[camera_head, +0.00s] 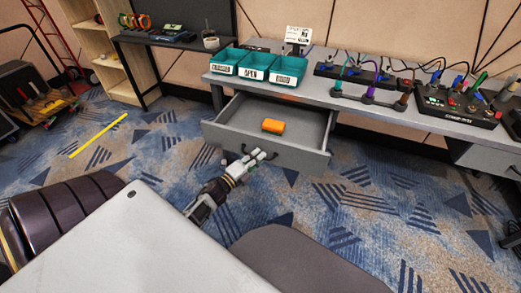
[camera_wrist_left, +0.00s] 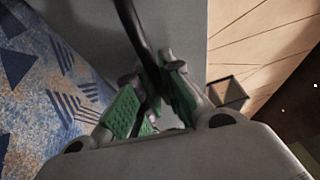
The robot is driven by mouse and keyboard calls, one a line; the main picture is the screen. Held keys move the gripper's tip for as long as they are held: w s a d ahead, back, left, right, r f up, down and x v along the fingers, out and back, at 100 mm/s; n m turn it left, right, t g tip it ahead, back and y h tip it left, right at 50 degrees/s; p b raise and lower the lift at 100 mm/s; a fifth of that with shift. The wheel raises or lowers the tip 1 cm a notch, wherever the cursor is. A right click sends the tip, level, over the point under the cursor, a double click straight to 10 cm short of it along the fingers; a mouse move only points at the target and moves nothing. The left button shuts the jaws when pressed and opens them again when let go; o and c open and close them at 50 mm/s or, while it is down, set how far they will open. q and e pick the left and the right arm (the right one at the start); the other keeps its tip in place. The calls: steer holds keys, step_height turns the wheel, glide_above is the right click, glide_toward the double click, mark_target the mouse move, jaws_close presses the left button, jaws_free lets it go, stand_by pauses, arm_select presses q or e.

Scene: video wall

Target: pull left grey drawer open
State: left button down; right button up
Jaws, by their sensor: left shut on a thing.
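The left grey drawer (camera_head: 285,154) under the grey desk stands pulled out, with its inside in view. An orange object (camera_head: 273,126) lies in it. My left gripper (camera_head: 259,156) is at the front of the drawer, shut on its dark handle. In the left wrist view the dark handle (camera_wrist_left: 133,25) runs down between the green-padded fingers (camera_wrist_left: 150,105), with the grey drawer front (camera_wrist_left: 180,20) behind it. The right gripper is in neither view.
The grey desk (camera_head: 330,97) carries teal bins (camera_head: 257,66), coloured-handled tools (camera_head: 371,87) and a dark control box (camera_head: 458,110). A second drawer (camera_head: 485,158) is at the right. Carpet in front is mostly clear, with a yellow strip (camera_head: 98,135) at the left.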

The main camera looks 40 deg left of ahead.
arm_select(q)
steer(key=shift+s+d, duration=0.1)
steer(key=shift+s, duration=0.45)
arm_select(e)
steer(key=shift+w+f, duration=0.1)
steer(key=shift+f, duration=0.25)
arm_select(q)
steer(key=c, duration=1.5)
jaws_free()
steer(key=shift+c, duration=0.2)
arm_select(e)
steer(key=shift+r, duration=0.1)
arm_select(q)
steer(key=s+a+f, duration=0.1)
steer(key=s+a, duration=0.1)
steer(key=s, duration=0.9)
steer(key=shift+s, duration=0.4)
